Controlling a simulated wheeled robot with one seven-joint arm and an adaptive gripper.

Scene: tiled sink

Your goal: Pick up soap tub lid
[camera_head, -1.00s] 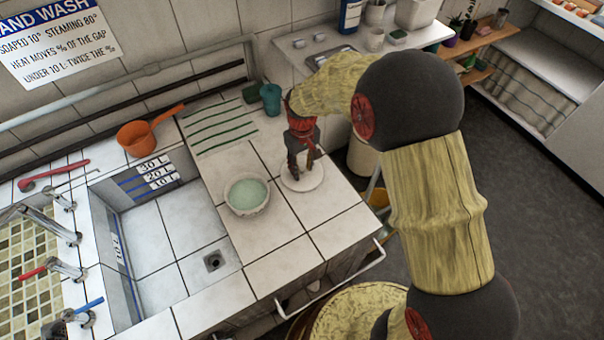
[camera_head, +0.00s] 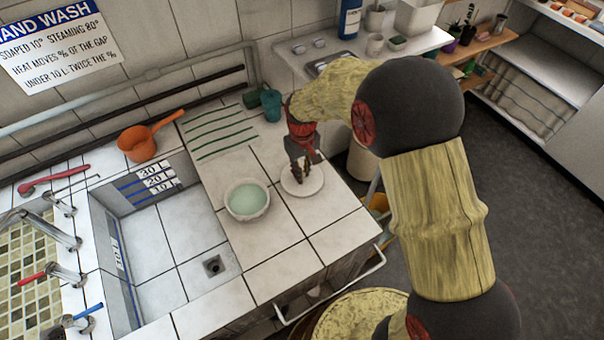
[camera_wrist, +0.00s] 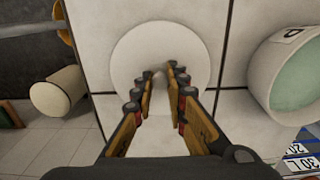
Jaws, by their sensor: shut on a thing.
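The soap tub lid (camera_head: 313,187) is a flat white disc on the tiled counter, right of the soap tub. In the wrist view the lid (camera_wrist: 137,50) lies under my fingertips. My gripper (camera_head: 303,178) points down over the lid's middle. In the wrist view my gripper (camera_wrist: 162,75) has its fingers drawn close together at the lid's centre, shut on a small knob there that the fingers mostly hide. The soap tub (camera_head: 247,200), a white bowl with pale green soap, stands open beside it and also shows in the wrist view (camera_wrist: 292,75).
A tiled sink basin (camera_head: 180,245) with a drain lies to the left. An orange dipper (camera_head: 140,143), a striped cloth (camera_head: 220,130) and a teal cup (camera_head: 271,105) sit toward the wall. The counter in front of the lid is clear.

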